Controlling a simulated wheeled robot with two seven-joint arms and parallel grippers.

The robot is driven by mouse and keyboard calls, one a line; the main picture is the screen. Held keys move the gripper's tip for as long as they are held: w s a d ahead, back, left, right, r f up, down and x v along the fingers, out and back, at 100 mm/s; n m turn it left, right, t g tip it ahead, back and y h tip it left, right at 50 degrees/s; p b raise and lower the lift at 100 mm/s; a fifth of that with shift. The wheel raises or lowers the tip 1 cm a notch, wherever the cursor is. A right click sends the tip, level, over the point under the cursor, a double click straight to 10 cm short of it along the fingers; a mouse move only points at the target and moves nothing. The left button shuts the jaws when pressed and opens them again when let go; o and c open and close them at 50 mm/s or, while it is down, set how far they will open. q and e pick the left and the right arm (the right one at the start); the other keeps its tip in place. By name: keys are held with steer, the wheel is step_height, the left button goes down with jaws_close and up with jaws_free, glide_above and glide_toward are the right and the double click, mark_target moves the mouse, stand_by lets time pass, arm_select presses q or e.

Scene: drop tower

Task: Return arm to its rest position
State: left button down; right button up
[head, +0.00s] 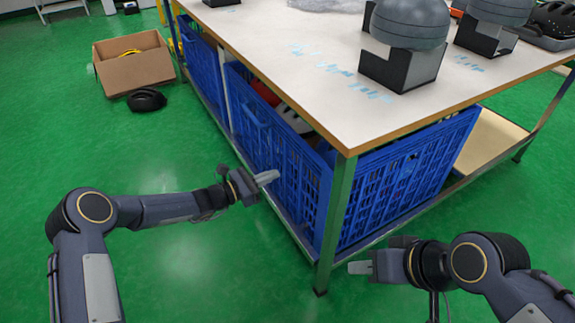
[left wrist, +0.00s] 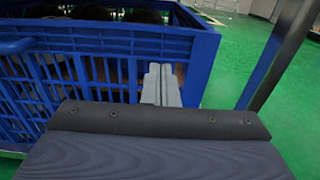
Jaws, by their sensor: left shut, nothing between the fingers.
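My left gripper (head: 267,177) is shut and empty, in front of the side of a blue crate (head: 290,172) under the table. In the left wrist view its two fingers (left wrist: 161,84) lie together against the backdrop of the blue crate wall (left wrist: 110,40); I cannot tell whether they touch it. My left arm (head: 150,209) reaches in from the left, bent at the elbow. My right gripper (head: 360,267) is low at the right, near the front table leg, with its fingers close together; its opening is not clear.
A white-topped table (head: 310,70) holds grey domed helmets on dark stands (head: 405,45). Its front leg (head: 335,220) stands between my grippers. More blue crates (head: 405,185) fill the lower shelf. A cardboard box (head: 133,65) and black helmet (head: 146,99) are on the green floor, which is open at left.

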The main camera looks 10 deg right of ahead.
arm_select(q)
steer(key=shift+v, duration=1.55)
steer(key=s+a+r+m+g+y, duration=0.45)
steer(key=s+a+r+m, duration=0.7)
steer(key=s+r, duration=0.35)
steer(key=s+a+m+t+y, duration=0.2)
steer(key=s+a+m+y, duration=0.2)
steer(key=s+a, duration=0.5)
steer(key=s+a+m+t+y, duration=0.35)
steer(key=s+a+y, duration=0.2)
steer(key=s, duration=0.75)
step_height(320, 180, up, 31)
steer(key=g+p, duration=0.1)
steer(key=p, duration=3.1)
steer(key=shift+a+m+h, duration=0.2)
steer(key=shift+m+h, duration=0.1)
steer(key=shift+m, duration=0.1)
